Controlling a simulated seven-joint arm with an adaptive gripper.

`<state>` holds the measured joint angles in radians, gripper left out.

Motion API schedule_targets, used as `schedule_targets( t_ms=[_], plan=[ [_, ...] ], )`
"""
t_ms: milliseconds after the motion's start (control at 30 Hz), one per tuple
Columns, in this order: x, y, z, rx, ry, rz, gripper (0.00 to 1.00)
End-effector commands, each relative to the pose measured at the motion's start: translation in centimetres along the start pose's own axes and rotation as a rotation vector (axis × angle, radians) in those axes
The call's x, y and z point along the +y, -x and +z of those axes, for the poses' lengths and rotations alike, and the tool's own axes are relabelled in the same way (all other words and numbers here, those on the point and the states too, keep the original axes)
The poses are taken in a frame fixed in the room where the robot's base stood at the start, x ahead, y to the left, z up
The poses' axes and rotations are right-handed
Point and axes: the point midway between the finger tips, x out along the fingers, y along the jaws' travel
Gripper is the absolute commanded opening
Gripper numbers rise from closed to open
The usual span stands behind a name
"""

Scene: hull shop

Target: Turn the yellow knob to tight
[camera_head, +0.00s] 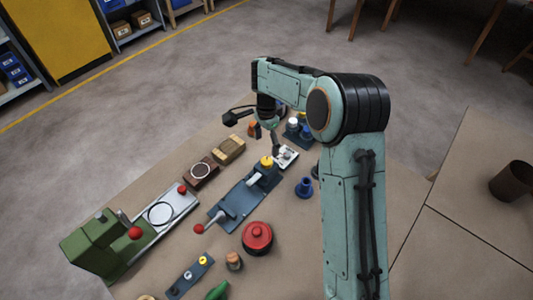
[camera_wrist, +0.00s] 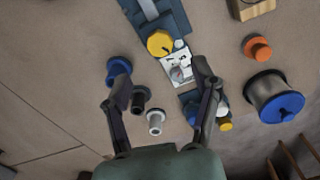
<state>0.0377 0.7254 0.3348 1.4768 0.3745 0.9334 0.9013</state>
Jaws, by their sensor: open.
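The yellow knob (camera_head: 266,161) sits on the end of a dark blue-grey fixture (camera_head: 240,197) that has a red-tipped lever. In the wrist view the knob (camera_wrist: 160,42) is round and lies beyond my fingertips, near the top middle. A white plate (camera_wrist: 178,66) with dark marks adjoins it; the marks are too small to read. My gripper (camera_wrist: 163,78) is open, with nothing between its fingers. In the head view my gripper (camera_head: 275,148) hangs near the knob and the white plate, partly hidden by my arm. It appears apart from the knob.
Blue (camera_wrist: 118,68), black and grey flanged pieces stand near my fingers. A blue-topped spool (camera_wrist: 275,98) and an orange piece (camera_wrist: 257,47) are to the right. A red lidded pot (camera_head: 257,237), a green machine (camera_head: 95,245) and a wooden block (camera_head: 229,150) stand on the bench.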

Motion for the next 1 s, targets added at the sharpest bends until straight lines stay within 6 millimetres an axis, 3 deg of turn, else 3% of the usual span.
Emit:
schedule_targets(
  t_ms=[100,300,867,933,1000],
  plan=[
    [0.0,2.4,0.0,0.002,-0.001,-0.002,0.62],
    [0.0,4.5,0.0,0.001,0.0,0.0,0.62],
    [0.0,5.1,0.0,0.004,0.0,-0.005,0.62],
    [-0.2,6.5,-0.1,0.022,0.0,-0.031,0.62],
    [-0.2,9.5,-0.5,0.066,-0.006,-0.082,0.62]
  ],
)
